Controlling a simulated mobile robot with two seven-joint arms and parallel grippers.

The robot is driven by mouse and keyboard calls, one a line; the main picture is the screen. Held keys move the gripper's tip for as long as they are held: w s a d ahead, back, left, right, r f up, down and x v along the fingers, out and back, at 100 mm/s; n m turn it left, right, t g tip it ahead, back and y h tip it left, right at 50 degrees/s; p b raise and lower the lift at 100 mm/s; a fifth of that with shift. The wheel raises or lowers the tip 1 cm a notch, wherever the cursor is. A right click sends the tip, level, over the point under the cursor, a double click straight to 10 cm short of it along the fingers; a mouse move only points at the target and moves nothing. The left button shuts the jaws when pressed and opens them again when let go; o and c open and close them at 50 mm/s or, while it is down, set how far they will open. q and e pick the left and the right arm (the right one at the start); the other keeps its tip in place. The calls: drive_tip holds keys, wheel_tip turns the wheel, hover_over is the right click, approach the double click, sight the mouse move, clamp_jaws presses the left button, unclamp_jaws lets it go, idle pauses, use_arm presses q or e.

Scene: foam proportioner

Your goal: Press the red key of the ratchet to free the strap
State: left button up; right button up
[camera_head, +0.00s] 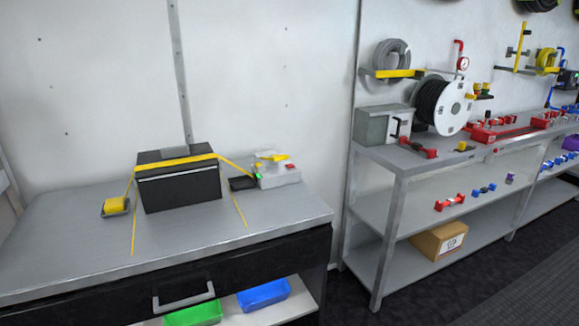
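The ratchet (279,180) is a small light grey block with a yellow piece on top, near the right back of the grey bench. A small red key (290,167) shows on its right side, and a small green spot (257,176) on its left. Whether the strap is taut cannot be told. Neither of my grippers is in view, and nothing touches the ratchet.
The bench top (60,245) is clear at the front left. A dark flat pad (243,183) lies between black box and ratchet. Below are a drawer handle (183,297), a green bin (193,315) and a blue bin (263,295). A loaded shelf rack (400,200) stands to the right.

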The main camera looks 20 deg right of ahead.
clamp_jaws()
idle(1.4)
